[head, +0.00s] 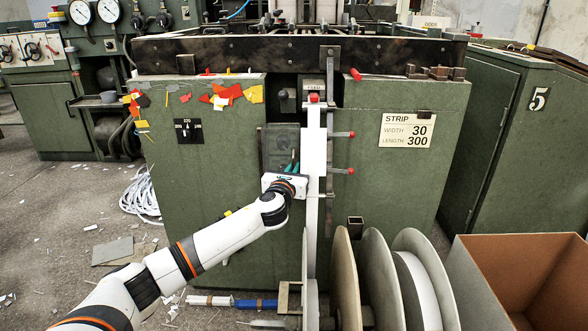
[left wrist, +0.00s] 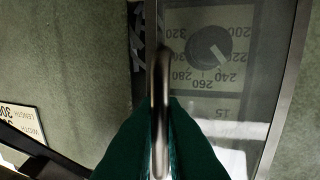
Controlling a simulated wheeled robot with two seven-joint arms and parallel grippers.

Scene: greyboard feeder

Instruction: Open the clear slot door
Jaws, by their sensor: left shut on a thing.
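The clear slot door (head: 278,143) is a see-through panel on the green cabinet front, left of the white strip. It looks flat over its opening. In the left wrist view the clear door (left wrist: 265,60) has a metal edge, and a dial with numbers (left wrist: 210,45) shows through it. An upright metal handle (left wrist: 160,70) stands in front of the door. My left gripper (head: 291,168) is at the lower right of the door. My right gripper is not in view.
A white strip (head: 315,150) hangs just right of my left gripper, with red-knobbed levers (head: 343,134) beyond it. Large reels (head: 380,280) stand below right, next to an open cardboard box (head: 520,275). The floor at the left holds paper scraps.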

